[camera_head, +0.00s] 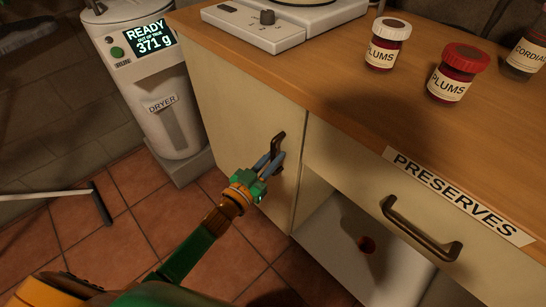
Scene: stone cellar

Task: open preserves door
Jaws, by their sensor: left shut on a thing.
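The cream cabinet door (235,100) stands under the left part of the wooden counter, with a dark upright handle (279,143) near its right edge. My left gripper (272,160) is shut on this handle, with its arm reaching up from the lower left. The door looks flush with the cabinet front or nearly so; I cannot tell if there is a small gap. My right gripper is out of view.
Plum jars (387,45) (458,74) and a cordial jar (524,58) stand on the counter (330,75), near a white scale (275,22). A dryer (160,110) stands left of the door. Tiled floor lies before the door.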

